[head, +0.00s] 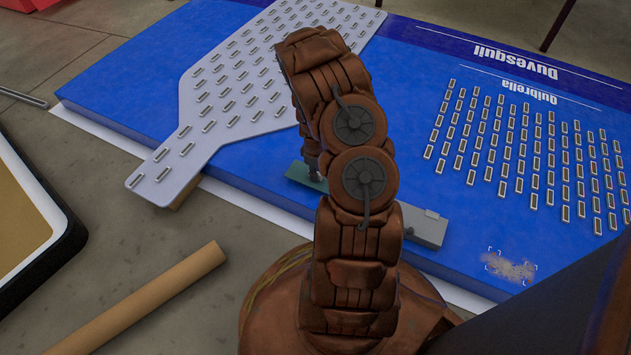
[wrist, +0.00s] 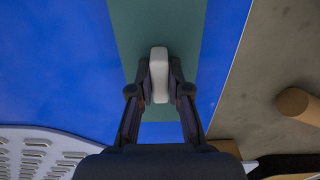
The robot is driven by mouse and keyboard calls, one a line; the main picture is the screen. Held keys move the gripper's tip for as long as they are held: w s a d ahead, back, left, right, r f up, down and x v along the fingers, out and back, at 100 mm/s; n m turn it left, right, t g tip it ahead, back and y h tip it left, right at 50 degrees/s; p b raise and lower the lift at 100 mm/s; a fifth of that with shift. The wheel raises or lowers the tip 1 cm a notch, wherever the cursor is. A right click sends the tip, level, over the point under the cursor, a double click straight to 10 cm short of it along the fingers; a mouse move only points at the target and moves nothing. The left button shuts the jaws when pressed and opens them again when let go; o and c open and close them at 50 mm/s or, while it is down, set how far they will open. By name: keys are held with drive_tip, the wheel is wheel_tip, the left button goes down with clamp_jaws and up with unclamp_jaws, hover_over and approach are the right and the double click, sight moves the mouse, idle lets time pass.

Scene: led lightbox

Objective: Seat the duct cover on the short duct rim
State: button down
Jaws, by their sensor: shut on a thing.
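The flat green strip, which looks like the duct cover (head: 296,174), is at the blue panel's front edge in the head view, partly behind my arm. In the wrist view the green cover (wrist: 133,30) runs top to bottom with a pale grip block (wrist: 159,85) on its middle. My gripper (wrist: 159,72) is shut on that block, one finger on each side. A grey box-like piece, perhaps the duct (head: 425,228), lies right of my arm along the same edge. My arm hides the stretch between them. I cannot tell whether the cover touches a rim.
The blue panel (head: 400,110) carries a grey slotted plate (head: 205,105) and rows of small slotted pieces (head: 505,150). A cardboard tube (head: 150,295) lies on the floor at front left, near a black-edged tray (head: 68,245). Bare concrete floor lies between.

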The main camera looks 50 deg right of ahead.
drive_tip(key=shift+r+p, duration=1.1)
drive_tip(key=shift+r, duration=0.9)
